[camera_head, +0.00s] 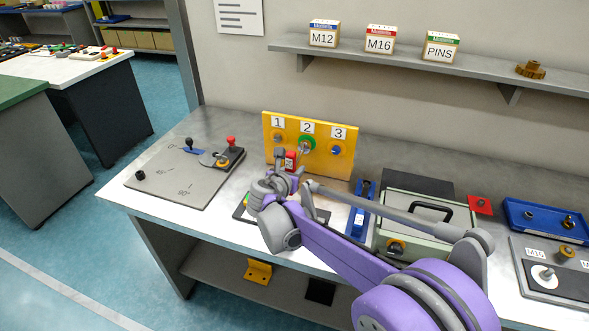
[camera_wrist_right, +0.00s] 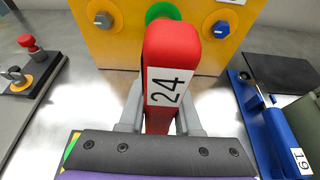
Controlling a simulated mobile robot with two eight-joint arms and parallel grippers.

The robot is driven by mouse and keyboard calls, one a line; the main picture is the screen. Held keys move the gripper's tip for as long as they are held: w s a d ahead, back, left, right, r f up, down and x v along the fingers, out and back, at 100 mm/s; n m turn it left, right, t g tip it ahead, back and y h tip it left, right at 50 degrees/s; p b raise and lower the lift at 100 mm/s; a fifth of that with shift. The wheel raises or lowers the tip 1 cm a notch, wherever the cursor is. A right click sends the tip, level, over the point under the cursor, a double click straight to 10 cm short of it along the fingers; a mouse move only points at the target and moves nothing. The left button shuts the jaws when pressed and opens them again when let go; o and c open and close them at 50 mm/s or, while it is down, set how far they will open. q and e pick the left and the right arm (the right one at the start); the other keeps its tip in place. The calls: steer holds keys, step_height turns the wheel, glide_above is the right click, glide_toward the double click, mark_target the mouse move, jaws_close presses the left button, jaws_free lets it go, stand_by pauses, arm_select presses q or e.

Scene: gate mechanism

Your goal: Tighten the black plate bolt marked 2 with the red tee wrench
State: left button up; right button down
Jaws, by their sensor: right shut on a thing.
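An upright yellow plate (camera_head: 344,160) carries labels 1, 2 and 3, each above a bolt; I see no black plate with these marks. The bolt marked 2 (camera_head: 306,144) has a green ring, which also shows in the right wrist view (camera_wrist_right: 157,11), partly hidden behind the red tool. My right gripper (camera_head: 286,167) is shut on this red tool marked 24 (camera_wrist_right: 172,50), apparently the tee wrench, in front of the plate. Its far end is hidden, so I cannot tell whether it touches the bolt. My left gripper is not in view.
A grey board with levers (camera_head: 180,182) lies left of the plate. A blue tool marked 19 (camera_wrist_right: 270,135), a green-grey case (camera_head: 410,205) with a black handle and a blue tray (camera_head: 530,212) are to the right. A shelf (camera_head: 400,60) with small boxes hangs above.

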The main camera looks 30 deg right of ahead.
steer(key=shift+s+a, duration=0.1)
steer(key=shift+a+f, duration=0.1)
steer(key=shift+s+a, duration=0.2)
steer(key=shift+s, duration=0.1)
steer(key=shift+a, duration=0.15)
steer(key=s+a, duration=0.3)
steer(key=shift+a, duration=0.25)
steer(key=shift+s, duration=0.1)
